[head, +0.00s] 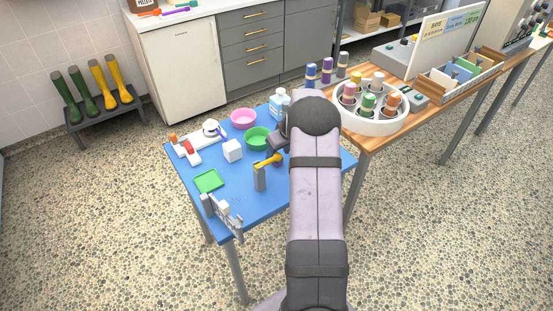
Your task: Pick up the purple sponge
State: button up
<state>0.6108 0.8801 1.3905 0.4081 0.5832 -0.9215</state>
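I cannot make out a purple sponge in the head view; my arm hides part of the blue table (235,205). My gripper (276,146) is dark, partly behind my arm, over the right part of the blue table. Its fingers are too small and covered to show whether they are open. A yellow piece and a grey upright block (260,178) are just below and left of it; I cannot tell whether the gripper touches them.
On the blue table are a pink bowl (243,118), a green bowl (257,139), a white cube (233,150), a green tray (209,181) and a bottle (280,104). A round white caddy (373,124) of bottles stands on the wooden table to the right.

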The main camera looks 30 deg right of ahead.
jog(key=shift+x, duration=0.95)
jog(key=shift+c, duration=0.7)
jog(key=c, duration=1)
jog(key=shift+c, duration=0.2)
